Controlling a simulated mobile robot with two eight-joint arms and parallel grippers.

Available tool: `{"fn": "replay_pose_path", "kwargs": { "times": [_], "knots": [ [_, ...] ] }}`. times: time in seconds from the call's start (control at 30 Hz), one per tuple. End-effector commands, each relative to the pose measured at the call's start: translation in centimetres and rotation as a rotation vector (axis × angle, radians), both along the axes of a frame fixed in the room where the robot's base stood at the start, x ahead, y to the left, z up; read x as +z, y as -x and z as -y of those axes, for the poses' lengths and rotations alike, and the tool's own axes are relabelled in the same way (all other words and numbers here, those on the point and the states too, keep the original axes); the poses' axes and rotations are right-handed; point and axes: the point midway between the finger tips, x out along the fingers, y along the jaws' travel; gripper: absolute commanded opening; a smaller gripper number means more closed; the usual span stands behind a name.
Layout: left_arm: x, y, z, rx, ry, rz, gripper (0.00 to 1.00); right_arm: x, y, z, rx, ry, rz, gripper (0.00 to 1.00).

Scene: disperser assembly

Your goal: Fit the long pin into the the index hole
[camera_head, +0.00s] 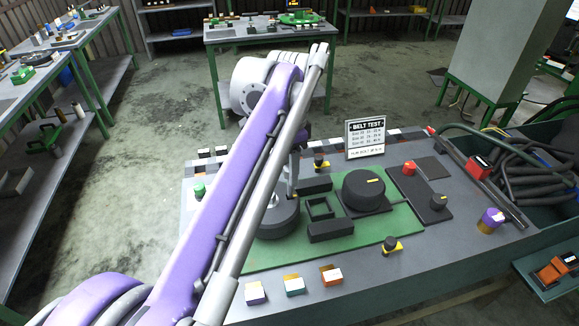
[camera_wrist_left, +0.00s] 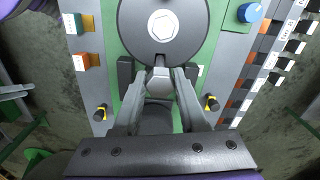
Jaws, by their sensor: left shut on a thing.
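My left gripper (camera_wrist_left: 160,78) is shut on a light grey piece (camera_wrist_left: 160,86), apparently the pin; only a short part shows between the fingers. Just beyond the fingertips in the wrist view is a dark round disc (camera_wrist_left: 137,22) with a pale hexagon at its centre. In the head view the disc (camera_head: 277,222) lies on the green plate (camera_head: 350,242), partly behind my purple arm. The gripper (camera_head: 291,178) is above it, largely hidden by that arm. I cannot make out the index hole, nor whether the piece touches the disc. My right gripper is not in view.
Coloured boxes (camera_head: 294,285) line the bench front. A "BELT TEST" sign (camera_head: 365,138) stands behind. Black hoses (camera_head: 520,165) fill a bin at right.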

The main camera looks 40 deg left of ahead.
Motion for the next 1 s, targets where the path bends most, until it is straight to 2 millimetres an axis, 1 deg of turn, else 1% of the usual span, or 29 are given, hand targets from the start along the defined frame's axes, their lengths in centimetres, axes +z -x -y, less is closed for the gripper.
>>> {"fn": "replay_pose_path", "kwargs": {
  "times": [1.0],
  "knots": [
    [-2.6, 0.0, 0.0, 0.000, 0.000, 0.000, 0.00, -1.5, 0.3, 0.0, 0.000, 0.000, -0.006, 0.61]
  ]
}}
